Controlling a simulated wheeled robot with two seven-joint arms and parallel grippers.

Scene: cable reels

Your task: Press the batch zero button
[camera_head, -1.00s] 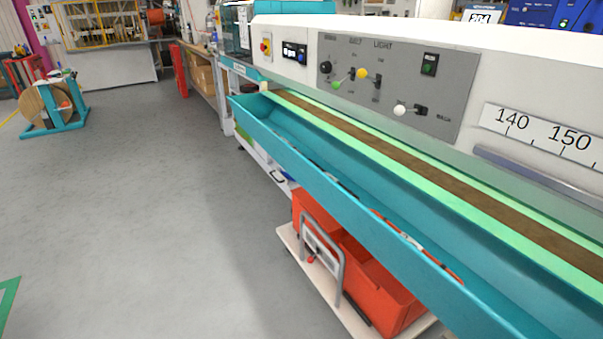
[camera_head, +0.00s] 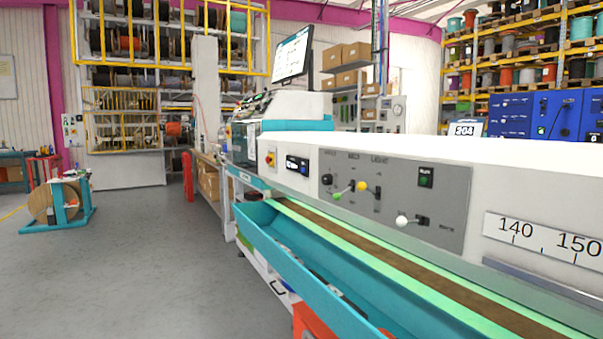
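No button in view can be read as batch zero. A grey control panel (camera_head: 440,200) on the white machine front carries a black knob, a green, a yellow and a white ball-ended lever, and a dark switch (camera_head: 426,177). Left of it are a small black display unit (camera_head: 297,165) and a red knob on a yellow plate (camera_head: 270,159). Farther back, a tilted monitor (camera_head: 293,54) stands above a white and teal machine (camera_head: 275,115); its small controls are too far to make out. Neither of my grippers is in view.
A long teal trough (camera_head: 300,262) runs along the machine front, with a red bin (camera_head: 314,322) below. Open grey floor (camera_head: 130,270) lies to the left. A cable reel on a teal stand (camera_head: 56,205) stands there. Racks of reels fill the back.

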